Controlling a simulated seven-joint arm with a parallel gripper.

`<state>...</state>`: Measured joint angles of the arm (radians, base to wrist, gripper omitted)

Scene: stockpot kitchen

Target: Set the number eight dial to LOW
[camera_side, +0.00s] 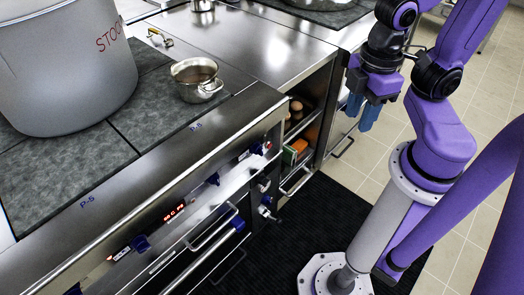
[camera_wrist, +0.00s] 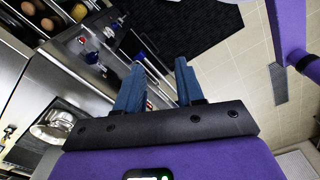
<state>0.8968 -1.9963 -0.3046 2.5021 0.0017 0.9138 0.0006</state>
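The cooker's front panel (camera_side: 190,195) runs diagonally through the side view. Blue dials sit on it, one by the red display (camera_side: 140,243) and one farther right (camera_side: 213,179). I cannot read a number eight or a LOW mark on any dial. My gripper (camera_side: 362,118) hangs to the right of the panel, over the floor, well apart from the dials. In the wrist view its two blue fingers (camera_wrist: 160,62) are spread with nothing between them, so it is open. Small knobs or valves (camera_wrist: 85,42) show at the upper left there, too small to identify.
A big grey stockpot (camera_side: 65,70) and a small steel pot (camera_side: 197,80) stand on the hob. Oven handles (camera_side: 210,228) and a valve (camera_side: 268,210) stick out from the front. An open shelf (camera_side: 300,130) holds food. A dark mat (camera_side: 310,225) covers the floor.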

